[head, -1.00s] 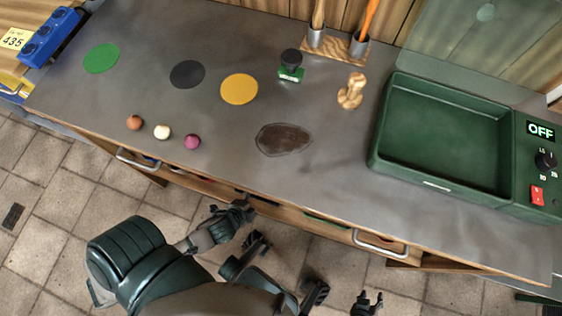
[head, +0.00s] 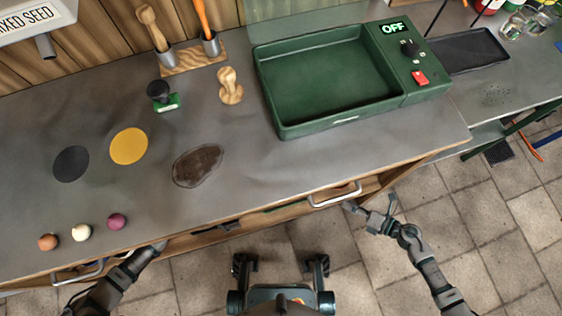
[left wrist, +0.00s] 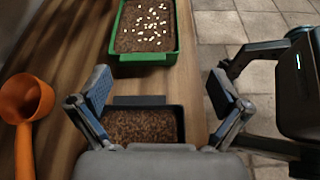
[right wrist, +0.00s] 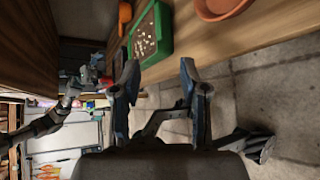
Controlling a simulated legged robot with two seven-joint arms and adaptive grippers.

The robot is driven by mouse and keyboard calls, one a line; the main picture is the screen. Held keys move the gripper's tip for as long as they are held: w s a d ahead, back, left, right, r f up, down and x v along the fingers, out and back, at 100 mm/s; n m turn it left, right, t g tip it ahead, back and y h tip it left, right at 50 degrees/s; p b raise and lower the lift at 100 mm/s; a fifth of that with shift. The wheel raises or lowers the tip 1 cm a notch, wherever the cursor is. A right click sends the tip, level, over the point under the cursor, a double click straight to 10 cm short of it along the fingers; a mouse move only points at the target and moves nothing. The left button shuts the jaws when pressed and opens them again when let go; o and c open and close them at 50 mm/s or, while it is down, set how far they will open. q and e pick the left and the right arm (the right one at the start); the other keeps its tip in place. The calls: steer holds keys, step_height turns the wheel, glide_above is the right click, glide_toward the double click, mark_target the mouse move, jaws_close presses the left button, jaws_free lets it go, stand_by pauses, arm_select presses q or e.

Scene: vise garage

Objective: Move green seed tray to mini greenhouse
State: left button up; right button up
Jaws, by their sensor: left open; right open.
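The green seed tray (left wrist: 147,57) holds dark soil with pale seeds on a wooden shelf in the left wrist view. It also shows in the right wrist view (right wrist: 163,45), beyond my right fingertips. The mini greenhouse (head: 325,80) is taken to be the empty green box with an OFF display on the bench. My left gripper (left wrist: 160,92) is open, its fingers either side of a black tray of brown grains (left wrist: 145,125); contact is unclear. My right gripper (head: 370,210) is open and empty in front of the bench's edge; it also shows in the right wrist view (right wrist: 158,70).
An orange scoop (left wrist: 22,100) lies left of the trays. A terracotta dish (right wrist: 218,8) sits on the shelf. A stamp (head: 162,95), a wooden piece (head: 230,87) and small balls (head: 82,232) stand on the bench. A drawer handle (head: 335,195) juts from the front.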

arm_select(q)
steer(key=shift+d, duration=0.1)
steer(key=x, duration=1.7)
steer(key=shift+w+d, duration=0.1)
steer(key=shift+d, duration=0.05)
arm_select(e)
steer(key=x, duration=1.7)
steer(key=shift+w+a+f, duration=0.1)
steer(key=shift+w, duration=0.1)
